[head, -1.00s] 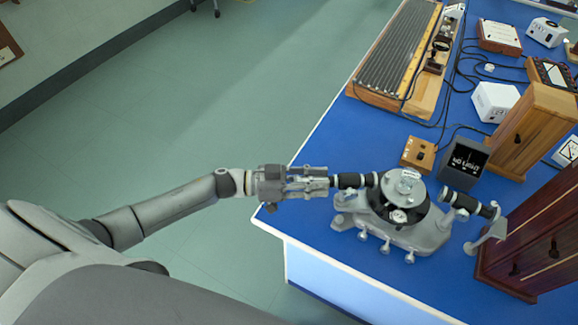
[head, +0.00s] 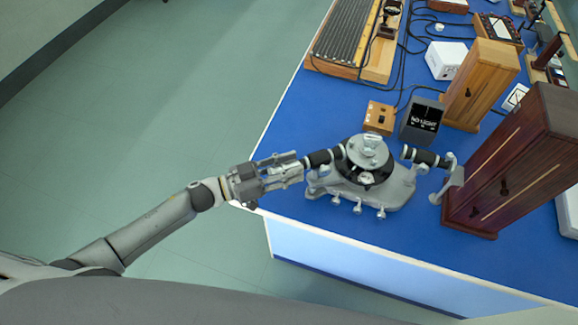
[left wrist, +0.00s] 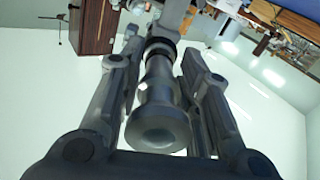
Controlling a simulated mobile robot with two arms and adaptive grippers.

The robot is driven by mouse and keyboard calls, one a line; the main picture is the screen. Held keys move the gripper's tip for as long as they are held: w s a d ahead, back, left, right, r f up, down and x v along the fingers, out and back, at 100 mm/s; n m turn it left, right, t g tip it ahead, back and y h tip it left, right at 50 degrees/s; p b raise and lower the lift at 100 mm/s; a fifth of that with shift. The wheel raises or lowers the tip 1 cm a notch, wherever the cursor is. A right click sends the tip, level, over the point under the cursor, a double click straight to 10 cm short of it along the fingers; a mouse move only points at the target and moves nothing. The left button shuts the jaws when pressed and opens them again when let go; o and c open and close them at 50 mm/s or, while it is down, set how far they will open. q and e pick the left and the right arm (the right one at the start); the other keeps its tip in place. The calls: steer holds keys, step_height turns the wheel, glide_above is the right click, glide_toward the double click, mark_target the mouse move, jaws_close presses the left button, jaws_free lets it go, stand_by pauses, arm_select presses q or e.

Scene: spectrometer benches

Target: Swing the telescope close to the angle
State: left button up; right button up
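The spectrometer, with its grey metal base (head: 395,192) and round central table (head: 368,150), stands near the front left corner of the blue bench. Its black telescope tube (head: 322,158) points out to the left. My left gripper (head: 298,166) is at the outer end of the telescope. In the left wrist view the telescope's eyepiece end (left wrist: 160,122) lies between the two fingers (left wrist: 161,55), with gaps showing beside it. The fingers look open around it. My right gripper is out of view.
A dark box reading "NO LIGHT" (head: 424,117) and a small wooden box (head: 380,117) stand behind the spectrometer. A dark wooden cabinet (head: 520,165) stands close on the right, a lighter one (head: 482,85) behind. The floor left of the bench is clear.

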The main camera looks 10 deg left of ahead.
arm_select(q)
steer(key=shift+o, duration=0.4)
steer(key=shift+s+a, duration=0.1)
steer(key=shift+a, duration=0.1)
steer(key=v, duration=1.1)
steer(key=shift+s+a, duration=0.25)
steer(key=shift+a, duration=0.05)
steer(key=shift+f, duration=0.1)
